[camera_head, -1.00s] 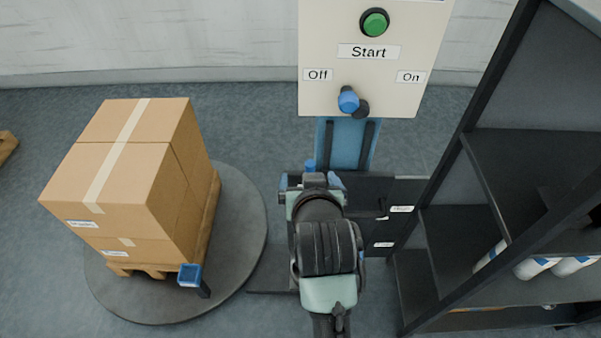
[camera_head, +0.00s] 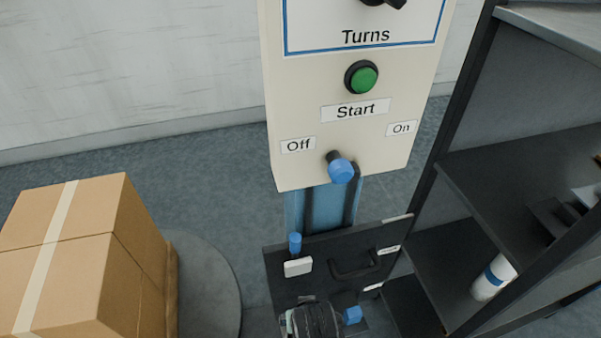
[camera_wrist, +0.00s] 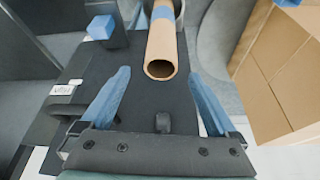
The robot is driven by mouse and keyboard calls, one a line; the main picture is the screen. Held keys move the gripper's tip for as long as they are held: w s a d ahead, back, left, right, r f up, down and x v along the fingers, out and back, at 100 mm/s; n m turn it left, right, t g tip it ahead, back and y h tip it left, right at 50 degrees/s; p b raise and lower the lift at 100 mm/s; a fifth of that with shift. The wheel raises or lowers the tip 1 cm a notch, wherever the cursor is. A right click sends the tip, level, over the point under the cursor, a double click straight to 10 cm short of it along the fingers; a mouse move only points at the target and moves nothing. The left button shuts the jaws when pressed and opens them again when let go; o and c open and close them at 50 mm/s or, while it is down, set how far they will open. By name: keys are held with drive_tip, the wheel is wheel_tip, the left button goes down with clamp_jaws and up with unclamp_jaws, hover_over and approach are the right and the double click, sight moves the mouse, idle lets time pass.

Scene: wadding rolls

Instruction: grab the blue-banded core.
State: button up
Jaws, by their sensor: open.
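In the wrist view a hollow brown cardboard core (camera_wrist: 162,55) with a blue band near the top edge points its open end toward my gripper (camera_wrist: 160,75). My gripper is open, with one blue finger on each side of the core's near end. I cannot tell whether the end is between the fingertips or just beyond them. In the head view only a dark part of my wrist and a blue piece show at the bottom edge. I cannot make out the core there.
A beige control box (camera_head: 355,105) stands above a dark panel with a handle (camera_head: 355,268). Taped cartons (camera_head: 85,265) stand on a round grey turntable (camera_head: 210,285) at left. A dark shelf (camera_head: 515,175) with a white blue-banded roll (camera_head: 493,278) is at right.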

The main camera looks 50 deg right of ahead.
drive_tip(key=b+x, duration=0.1)
drive_tip(key=x, duration=0.8)
drive_tip(key=shift+b, duration=0.3)
clamp_jaws()
